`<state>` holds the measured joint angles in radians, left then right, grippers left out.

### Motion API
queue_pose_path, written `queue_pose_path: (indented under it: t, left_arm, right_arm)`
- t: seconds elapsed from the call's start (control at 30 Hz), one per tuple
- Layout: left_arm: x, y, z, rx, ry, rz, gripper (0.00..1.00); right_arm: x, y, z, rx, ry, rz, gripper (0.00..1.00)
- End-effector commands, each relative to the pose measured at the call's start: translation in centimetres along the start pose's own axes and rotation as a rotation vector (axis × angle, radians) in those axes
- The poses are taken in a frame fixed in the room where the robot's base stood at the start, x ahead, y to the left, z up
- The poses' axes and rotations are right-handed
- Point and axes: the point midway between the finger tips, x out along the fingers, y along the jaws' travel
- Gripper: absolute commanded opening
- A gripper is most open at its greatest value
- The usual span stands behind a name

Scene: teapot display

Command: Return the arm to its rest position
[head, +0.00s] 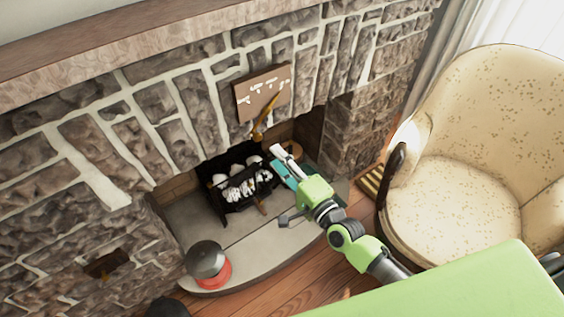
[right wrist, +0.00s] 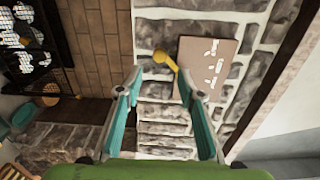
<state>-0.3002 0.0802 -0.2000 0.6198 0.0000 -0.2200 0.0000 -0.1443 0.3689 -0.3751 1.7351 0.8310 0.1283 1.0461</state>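My right arm reaches from the lower right toward the fireplace in the head view. Its green and teal right gripper (head: 278,158) is in front of the fireplace opening. In the right wrist view, the gripper (right wrist: 160,82) has its two teal fingers spread apart with nothing held between them. Beyond the fingertips are a golden curved piece (right wrist: 165,60) and a brown plaque (right wrist: 207,68) with white marks on the stone wall. My left gripper does not show.
A black grate (head: 240,192) with white logs stands in the fireplace, left of the gripper. A round grey-and-red object (head: 208,265) sits on the hearth (head: 255,248). A cream armchair (head: 455,215) stands at right.

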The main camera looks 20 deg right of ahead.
Motion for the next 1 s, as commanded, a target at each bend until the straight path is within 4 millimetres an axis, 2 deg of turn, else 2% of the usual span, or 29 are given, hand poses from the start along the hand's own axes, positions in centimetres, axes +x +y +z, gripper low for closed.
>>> queue_pose_path:
  t: [0.17,0.63,0.73,0.77,0.87,0.97,1.0]
  left_arm:
    - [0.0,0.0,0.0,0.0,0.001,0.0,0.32]
    - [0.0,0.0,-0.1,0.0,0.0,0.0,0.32]
    - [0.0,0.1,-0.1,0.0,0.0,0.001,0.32]
    - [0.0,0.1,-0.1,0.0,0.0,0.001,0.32]
    - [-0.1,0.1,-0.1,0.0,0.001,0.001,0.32]
    - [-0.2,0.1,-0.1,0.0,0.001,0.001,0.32]
    - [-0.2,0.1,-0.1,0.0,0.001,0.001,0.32]
  right_arm:
    - [-1.1,0.0,0.0,0.0,0.0,-0.001,0.35]
    - [-1.1,0.0,0.0,0.0,0.0,-0.001,0.35]
    - [-1.2,0.8,-0.2,-0.018,0.004,0.015,0.35]
    - [-1.3,1.4,-0.3,-0.034,0.006,0.028,0.35]
    - [-1.9,5.6,-1.0,-0.129,0.016,0.111,0.35]
    - [-3.7,12.1,-1.9,-0.28,0.014,0.247,0.35]
    - [-4.8,15.0,-2.2,-0.349,0.005,0.31,0.35]
